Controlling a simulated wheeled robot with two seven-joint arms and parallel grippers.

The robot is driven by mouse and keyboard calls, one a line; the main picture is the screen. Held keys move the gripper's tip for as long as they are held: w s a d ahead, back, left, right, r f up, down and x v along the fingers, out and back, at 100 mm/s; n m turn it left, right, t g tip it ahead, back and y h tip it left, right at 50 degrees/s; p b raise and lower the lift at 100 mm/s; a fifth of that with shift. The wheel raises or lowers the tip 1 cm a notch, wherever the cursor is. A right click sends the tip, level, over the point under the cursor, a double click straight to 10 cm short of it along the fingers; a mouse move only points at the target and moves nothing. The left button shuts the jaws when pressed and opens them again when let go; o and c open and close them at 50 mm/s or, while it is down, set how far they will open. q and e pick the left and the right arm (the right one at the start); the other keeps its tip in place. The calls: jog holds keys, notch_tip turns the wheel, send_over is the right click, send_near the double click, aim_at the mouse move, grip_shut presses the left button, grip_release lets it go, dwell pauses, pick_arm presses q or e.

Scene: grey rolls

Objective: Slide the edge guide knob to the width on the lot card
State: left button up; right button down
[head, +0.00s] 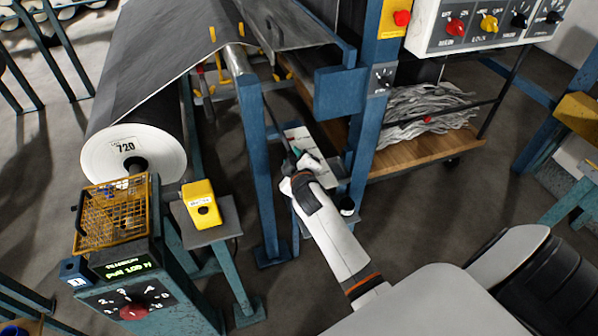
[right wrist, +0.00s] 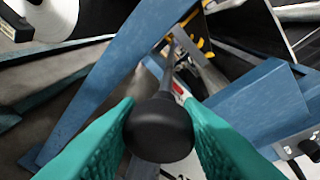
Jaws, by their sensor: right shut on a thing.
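The round black knob (right wrist: 160,132) fills the middle of the right wrist view, on a dark rod running away from me. My right gripper (head: 296,157) is shut on it, with a teal finger pad on each side. In the head view the gripper hides the knob. A white plate (head: 307,142) with small marks lies just behind the gripper; its marks are too small to read. A white card reading 720 (head: 125,146) is on the white end of the grey roll (head: 160,165). My left gripper is not in view.
Blue posts (head: 262,160) and (head: 367,140) stand on both sides of my right gripper. A yellow box (head: 201,204) on a stand, an orange wire basket (head: 112,212) and a dial panel (head: 128,303) are at left. A switch panel (head: 485,25) is at upper right.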

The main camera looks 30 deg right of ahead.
dwell(0.3)
jog(key=c, duration=1.2)
grip_release()
jog(key=shift+w, duration=0.1)
jog(key=shift+o, duration=0.9)
jog(key=shift+w, duration=0.15)
jog(key=v, duration=1.2)
